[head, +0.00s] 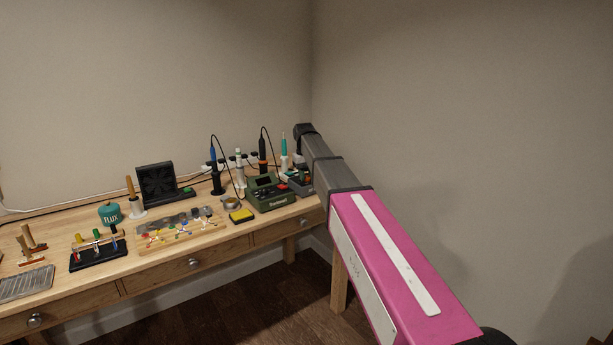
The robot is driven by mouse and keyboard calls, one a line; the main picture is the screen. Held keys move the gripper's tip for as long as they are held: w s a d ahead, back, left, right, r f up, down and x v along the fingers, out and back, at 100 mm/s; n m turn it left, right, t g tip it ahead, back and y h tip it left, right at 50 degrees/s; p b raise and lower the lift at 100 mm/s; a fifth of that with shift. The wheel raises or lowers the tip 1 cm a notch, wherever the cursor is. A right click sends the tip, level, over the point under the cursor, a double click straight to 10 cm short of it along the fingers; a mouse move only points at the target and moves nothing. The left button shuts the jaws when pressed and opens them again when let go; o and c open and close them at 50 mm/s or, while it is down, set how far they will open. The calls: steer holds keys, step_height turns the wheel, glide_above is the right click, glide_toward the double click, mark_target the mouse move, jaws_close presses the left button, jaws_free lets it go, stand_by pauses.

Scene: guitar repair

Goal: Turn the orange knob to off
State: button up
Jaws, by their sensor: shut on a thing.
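My arm reaches from the lower right to the right end of the workbench, and its dark end bends down there. My gripper (297,167) is small and partly hidden by my own arm, low over a grey device (299,186) at the bench's right end. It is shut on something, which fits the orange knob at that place. The knob itself is too small and covered for me to make out its angle. A dark green station (268,195) with a small display stands just left of the grey device.
Soldering irons in stands, including a blue one (215,180) and a black one (262,150), rise behind the stations with looping cables. A yellow sponge (241,215), a parts board (180,233) and a flux pot (110,213) lie to the left. The wall is close behind.

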steer(key=shift+n, duration=0.4)
steer(key=o, duration=0.9)
steer(key=shift+r, duration=0.1)
steer(key=r, duration=1)
steer(key=shift+s+a+r, duration=0.15)
steer(key=shift+a+r, duration=0.15)
steer(key=shift+s, duration=0.1)
